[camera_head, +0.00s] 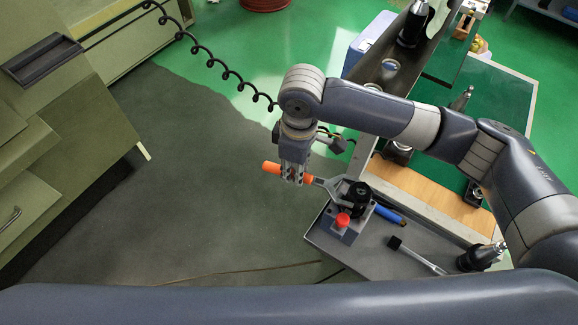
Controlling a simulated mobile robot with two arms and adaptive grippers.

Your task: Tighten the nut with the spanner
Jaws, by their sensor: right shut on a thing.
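My right gripper (291,180) is shut on the spanner near its orange handle (270,168). The spanner's grey head (337,185) points right and reaches the black round nut (357,193) on a small fixture (342,226) with a red knob (342,220). The spanner's jaw appears to be at the nut's left side; I cannot tell how fully it is seated around it. The fixture stands on the cart's grey tray (370,262). My left gripper is not in view.
A blue-handled tool (390,215), a hammer (415,254) and a dark tool holder (482,257) are on the tray. A wooden shelf (430,196) lies behind. A coiled black cable (205,52) hangs at the upper left. Open floor lies left of the cart.

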